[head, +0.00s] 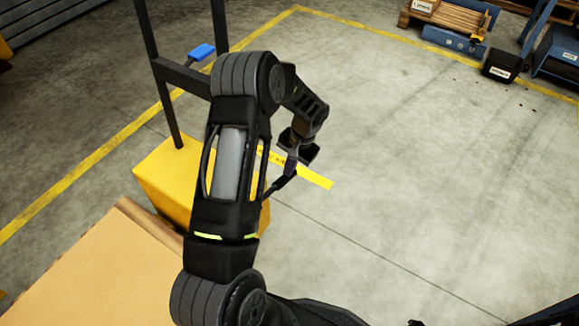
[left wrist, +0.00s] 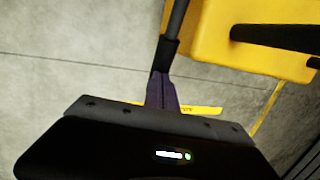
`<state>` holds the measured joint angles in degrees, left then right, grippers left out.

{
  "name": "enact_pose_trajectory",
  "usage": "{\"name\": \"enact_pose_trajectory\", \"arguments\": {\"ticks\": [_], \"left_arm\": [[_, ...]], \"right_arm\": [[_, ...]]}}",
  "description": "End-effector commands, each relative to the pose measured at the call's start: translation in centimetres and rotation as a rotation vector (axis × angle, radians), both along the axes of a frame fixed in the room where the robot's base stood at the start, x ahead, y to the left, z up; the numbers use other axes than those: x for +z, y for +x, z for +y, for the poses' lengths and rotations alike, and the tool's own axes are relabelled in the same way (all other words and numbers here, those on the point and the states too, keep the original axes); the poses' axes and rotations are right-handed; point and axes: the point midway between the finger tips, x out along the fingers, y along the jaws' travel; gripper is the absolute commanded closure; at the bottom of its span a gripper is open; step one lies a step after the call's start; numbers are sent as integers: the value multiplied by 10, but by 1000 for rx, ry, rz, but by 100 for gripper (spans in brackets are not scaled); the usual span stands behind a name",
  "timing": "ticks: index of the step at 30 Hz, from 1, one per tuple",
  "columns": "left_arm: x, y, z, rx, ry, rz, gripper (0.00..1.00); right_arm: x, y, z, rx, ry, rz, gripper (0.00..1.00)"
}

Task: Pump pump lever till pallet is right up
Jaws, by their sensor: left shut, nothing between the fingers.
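The pump lever (head: 283,181) is a thin dark rod with a thicker black grip, rising at a slant beside the yellow truck body (head: 165,180). My left gripper (head: 292,165) is shut and empty at the grip end of the lever. In the left wrist view, the shut fingers (left wrist: 161,92) meet or overlap the lever's black grip (left wrist: 168,53); I cannot tell whether they press on it. A tan load (head: 100,270) with a wooden-looking edge is at lower left; the pallet under it is hidden. My right gripper is not in view.
A black upright frame with a blue piece (head: 201,52) stands behind the yellow body. Yellow lines mark the floor. Open concrete (head: 400,170) lies to the right. A wooden pallet (head: 450,15), a black box (head: 502,65) and blue equipment stand at the far right.

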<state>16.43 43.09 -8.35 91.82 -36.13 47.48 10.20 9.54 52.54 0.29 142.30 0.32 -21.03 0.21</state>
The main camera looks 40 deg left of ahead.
Motion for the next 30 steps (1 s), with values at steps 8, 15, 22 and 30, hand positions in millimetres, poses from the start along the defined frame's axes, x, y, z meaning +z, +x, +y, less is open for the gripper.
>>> {"name": "enact_pose_trajectory", "arguments": {"ticks": [8,15,22,30], "left_arm": [[-13,-8,0,6,-6,14,100],[2,-6,-1,6,-5,11,100],[46,3,-2,5,2,-3,100],[100,26,-13,1,4,-8,100]], "right_arm": [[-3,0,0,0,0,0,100],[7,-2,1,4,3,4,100],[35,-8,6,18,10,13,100],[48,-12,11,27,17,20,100]]}}
